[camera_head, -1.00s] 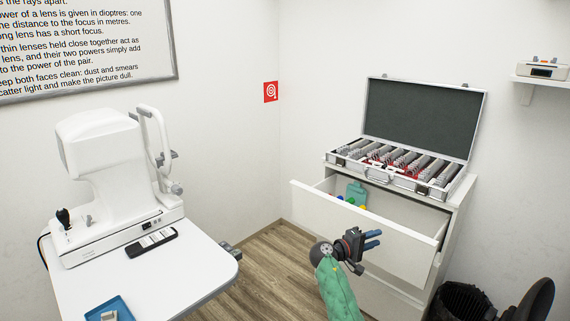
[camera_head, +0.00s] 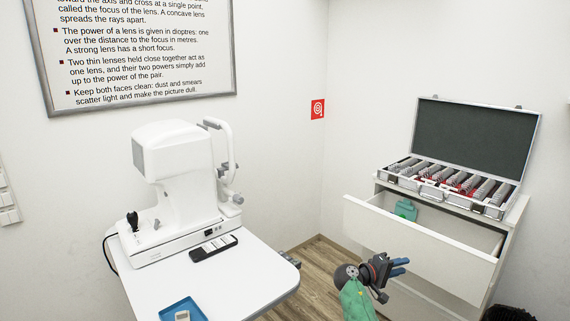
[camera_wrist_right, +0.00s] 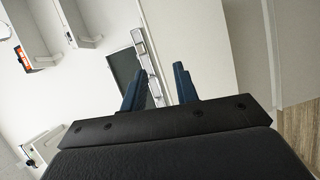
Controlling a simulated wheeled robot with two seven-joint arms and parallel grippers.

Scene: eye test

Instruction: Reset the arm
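My right gripper (camera_head: 401,266) is in the lower right of the head view, at the end of a green-sleeved arm, in front of the white cabinet. In the right wrist view its two blue fingers (camera_wrist_right: 158,88) stand apart with nothing between them. It is clear of the open drawer (camera_head: 420,240), whose front panel is behind and above it in the picture. My left gripper is in neither view.
An open lens case (camera_head: 452,185) stands on the cabinet. A green item (camera_head: 405,210) shows inside the drawer. At left, a white table (camera_head: 250,277) bears a white eye instrument (camera_head: 175,165), a dark remote-like object (camera_head: 214,247) and a blue tray (camera_head: 166,315). Floor shows between table and cabinet.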

